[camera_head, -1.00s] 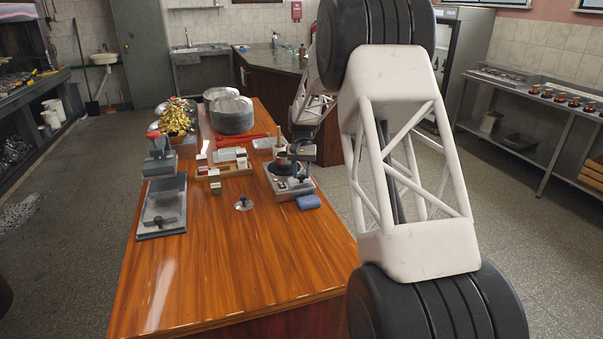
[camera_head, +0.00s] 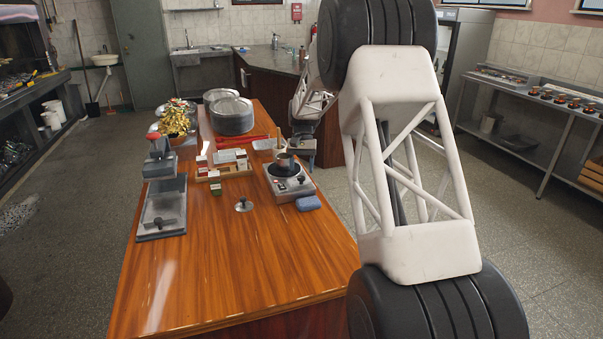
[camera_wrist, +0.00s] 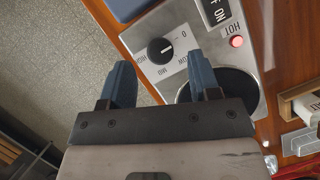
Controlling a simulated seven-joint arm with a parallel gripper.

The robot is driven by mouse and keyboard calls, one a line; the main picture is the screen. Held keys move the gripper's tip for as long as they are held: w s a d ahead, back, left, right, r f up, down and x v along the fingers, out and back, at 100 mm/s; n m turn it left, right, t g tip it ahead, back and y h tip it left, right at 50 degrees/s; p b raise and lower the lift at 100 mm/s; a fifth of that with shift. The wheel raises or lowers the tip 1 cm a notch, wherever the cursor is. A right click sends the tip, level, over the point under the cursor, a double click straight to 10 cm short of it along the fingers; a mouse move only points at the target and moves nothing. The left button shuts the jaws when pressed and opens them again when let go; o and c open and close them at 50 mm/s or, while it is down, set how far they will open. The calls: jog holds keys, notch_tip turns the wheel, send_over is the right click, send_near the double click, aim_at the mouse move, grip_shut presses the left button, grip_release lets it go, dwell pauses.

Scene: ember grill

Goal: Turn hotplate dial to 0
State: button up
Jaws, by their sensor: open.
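The hotplate (camera_head: 290,184) sits near the right edge of the wooden table, with a small cup-like vessel (camera_head: 283,160) at its burner. In the wrist view its grey panel carries a round black dial (camera_wrist: 160,50) with a white mark, ringed by 0, LOW, MID and HIGH. I cannot tell surely which label the mark points to. A red HOT light (camera_wrist: 236,41) and a switch (camera_wrist: 214,11) are beside it. My gripper (camera_wrist: 164,76) is open and empty, its blue fingers apart, with the dial beyond and between them. The gripper body hides part of the black burner (camera_wrist: 224,86).
A blue sponge (camera_head: 308,203) lies beside the hotplate. A wooden tray (camera_head: 224,172) with small boxes stands to its left, and a red-handled press (camera_head: 161,185) farther left. The table front is clear.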

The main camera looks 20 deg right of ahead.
jog(key=v, duration=0.5)
jog(key=shift+w+r, duration=0.1)
jog(key=shift+r, duration=0.05)
dwell(0.4)
jog(key=s+a+r+n+t, duration=0.1)
jog(key=s+a+r, duration=0.25)
jog(key=s, duration=0.65)
jog(key=s+a+r+t+h, duration=0.1)
jog(key=s+a+r, duration=0.1)
jog(key=s+r, duration=0.5)
jog(key=s+a+r+n+t, duration=0.1)
jog(key=s+a+r, duration=0.15)
jog(key=s, duration=0.95)
jog(key=s+a+f+t, duration=0.1)
jog(key=s+f, duration=0.1)
jog(key=s, duration=0.7)
jog(key=s+a+f+n+t, duration=0.1)
jog(key=s+a+f, duration=0.1)
jog(key=s, duration=0.8)
jog(key=s+a+f+n+t, duration=0.1)
jog(key=s+f, duration=0.2)
jog(key=s, duration=0.7)
jog(key=shift+a+t+h, duration=0.2)
jog(key=shift+t+h, duration=0.1)
jog(key=shift+h, duration=0.1)
